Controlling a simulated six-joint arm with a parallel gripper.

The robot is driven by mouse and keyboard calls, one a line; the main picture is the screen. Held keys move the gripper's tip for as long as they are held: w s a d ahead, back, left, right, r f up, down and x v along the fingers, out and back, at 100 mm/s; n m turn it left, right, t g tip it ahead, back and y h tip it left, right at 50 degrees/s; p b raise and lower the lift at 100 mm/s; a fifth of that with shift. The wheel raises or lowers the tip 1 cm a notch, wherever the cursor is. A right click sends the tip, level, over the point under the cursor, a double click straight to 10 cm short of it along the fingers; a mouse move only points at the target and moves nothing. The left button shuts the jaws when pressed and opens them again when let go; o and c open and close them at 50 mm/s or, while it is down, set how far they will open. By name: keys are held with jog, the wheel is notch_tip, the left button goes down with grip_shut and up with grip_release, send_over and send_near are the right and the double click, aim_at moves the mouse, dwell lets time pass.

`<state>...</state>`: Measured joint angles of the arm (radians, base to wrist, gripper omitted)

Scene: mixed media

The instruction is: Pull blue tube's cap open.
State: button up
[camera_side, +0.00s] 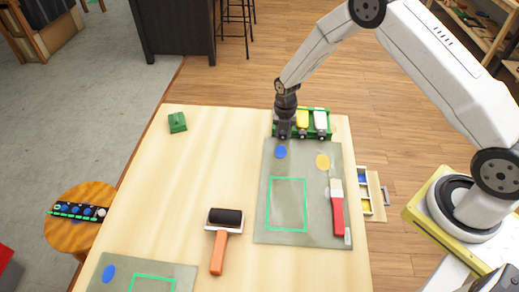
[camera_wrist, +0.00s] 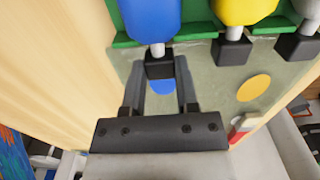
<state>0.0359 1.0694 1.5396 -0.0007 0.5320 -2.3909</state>
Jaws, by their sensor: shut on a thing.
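The blue tube (camera_wrist: 152,18) lies in the green rack (camera_wrist: 205,30) at the top of the wrist view. Its pale neck leads down to a black cap (camera_wrist: 160,69). My gripper (camera_wrist: 161,80) is shut on the black cap, one finger on each side. The cap is still joined to the neck, with no gap visible. In the side view my gripper (camera_side: 285,130) is at the left end of the rack and hides the blue tube.
A yellow tube (camera_side: 302,118) and a white tube (camera_side: 320,120) share the rack. A grey mat (camera_side: 262,225) with paint spots lies in front, with a red brush (camera_side: 338,212). A roller (camera_side: 220,240) and a green block (camera_side: 177,122) lie left; the table between is clear.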

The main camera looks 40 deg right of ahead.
jog(key=shift+s+a, duration=0.2)
jog(key=shift+a, duration=0.05)
dwell(0.4)
jog(key=o, duration=0.6)
jog(key=shift+o, duration=0.2)
jog(key=shift+r, duration=0.15)
jog(key=shift+r, duration=3.35)
jog(key=shift+r, duration=0.1)
